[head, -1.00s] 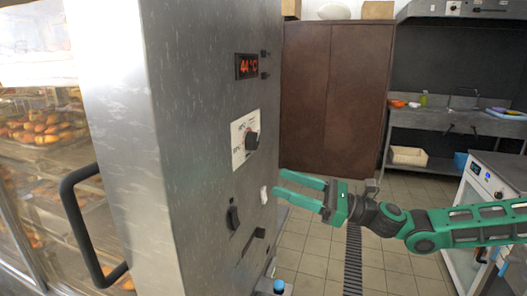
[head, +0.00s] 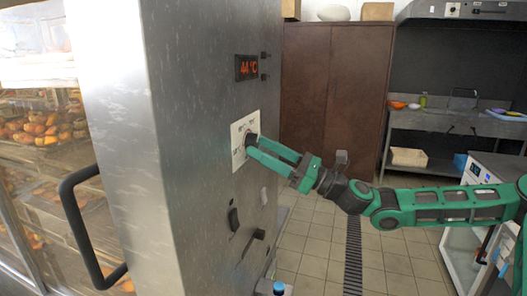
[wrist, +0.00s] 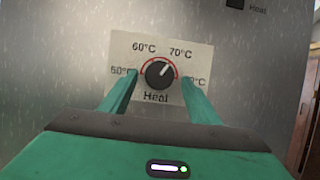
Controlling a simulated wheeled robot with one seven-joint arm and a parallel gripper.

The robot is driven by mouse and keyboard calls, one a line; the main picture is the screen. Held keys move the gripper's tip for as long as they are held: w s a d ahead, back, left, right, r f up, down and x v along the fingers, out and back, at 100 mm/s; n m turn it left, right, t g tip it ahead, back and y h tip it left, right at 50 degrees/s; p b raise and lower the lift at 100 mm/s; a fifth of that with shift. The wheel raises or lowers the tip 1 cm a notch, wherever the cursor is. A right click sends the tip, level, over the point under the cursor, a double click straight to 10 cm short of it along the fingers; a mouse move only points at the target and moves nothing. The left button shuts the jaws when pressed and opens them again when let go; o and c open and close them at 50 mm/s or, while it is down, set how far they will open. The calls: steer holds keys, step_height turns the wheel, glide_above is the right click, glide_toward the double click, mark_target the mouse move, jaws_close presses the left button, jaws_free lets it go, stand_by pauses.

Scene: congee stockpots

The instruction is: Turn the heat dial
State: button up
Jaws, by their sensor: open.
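The heat dial (wrist: 159,74) is a round black knob with a white pointer on a pale plate (wrist: 198,60) marked with temperatures and "Heat". Its pointer aims up and a little right, just left of the 70°C mark. In the head view the plate (head: 239,134) is on the side of the steel cabinet, and the dial is mostly hidden behind my fingers. My green gripper (head: 252,147) is open, with its fingertips at the dial. In the wrist view the fingers of my gripper (wrist: 160,90) lie to the left and right of the dial; I cannot tell whether they touch it.
The steel cabinet (head: 190,200) also carries a red display (head: 246,67) reading 44 °C, above the dial. A black switch (head: 233,218) and a black lever (head: 254,241) are below. A brown cupboard (head: 330,90) stands behind.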

steer(key=shift+w+a+r, duration=0.1)
steer(key=shift+a, duration=0.15)
steer(key=c, duration=1.1)
steer(key=shift+o, duration=0.2)
